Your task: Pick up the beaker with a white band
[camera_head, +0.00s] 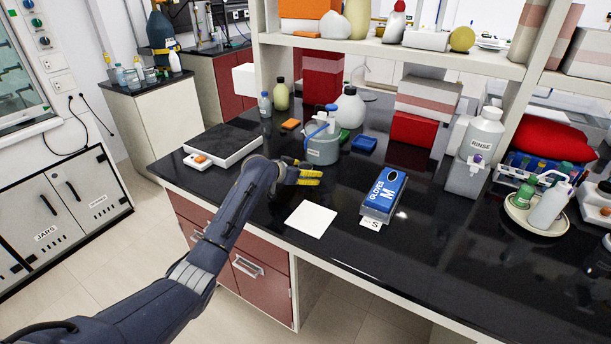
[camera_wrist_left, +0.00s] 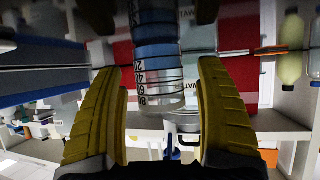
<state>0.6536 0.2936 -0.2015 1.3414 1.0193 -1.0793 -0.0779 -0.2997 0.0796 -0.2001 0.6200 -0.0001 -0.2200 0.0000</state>
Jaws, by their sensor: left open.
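My left gripper (camera_head: 311,176) is low over the black bench, its yellow fingers pointing right. In the left wrist view its two fingers (camera_wrist_left: 157,75) are spread apart and empty. A clear graduated beaker (camera_wrist_left: 160,78) with blue and pale bands and dark numbers shows between and beyond them. I cannot tell how far it is from the fingertips. In the head view I cannot make out this beaker; the gripper may hide it. My right gripper is in neither view.
A black-topped plate device (camera_head: 224,143) is at left. Shelves stand behind. The bench's front edge is close.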

